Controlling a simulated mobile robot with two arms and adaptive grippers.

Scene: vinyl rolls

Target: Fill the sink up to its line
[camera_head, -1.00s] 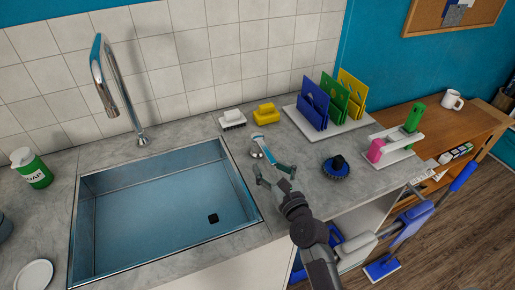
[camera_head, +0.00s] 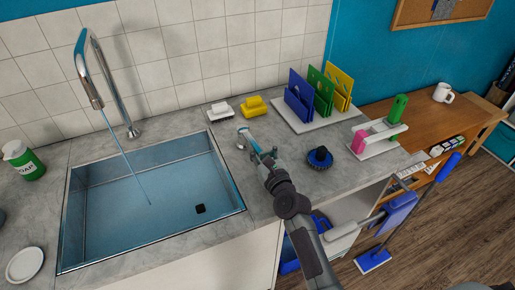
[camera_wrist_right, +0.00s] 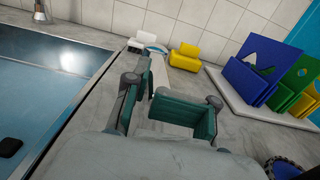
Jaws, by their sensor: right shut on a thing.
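The steel sink (camera_head: 75,240) is set in the grey counter. Its inside looks blue, with a small black square (camera_head: 200,208) low on the right; I cannot make out a fill line or a clear water level. A thin blue stream (camera_head: 128,162) runs from the curved chrome tap (camera_head: 82,65) into the sink. My right gripper (camera_head: 262,155) is right of the sink, shut on a small blue-tipped lever (camera_head: 243,134). In the right wrist view the lever (camera_wrist_right: 158,68) shows between the fingers (camera_wrist_right: 160,95). My left gripper is out of view.
A white brush (camera_head: 220,111) and a yellow sponge (camera_head: 255,106) lie behind the lever. A round blue brush (camera_head: 320,157) and a rack of coloured boards (camera_head: 303,93) are to the right. A green soap bottle (camera_head: 24,162) and white dish (camera_head: 25,264) are left of the sink.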

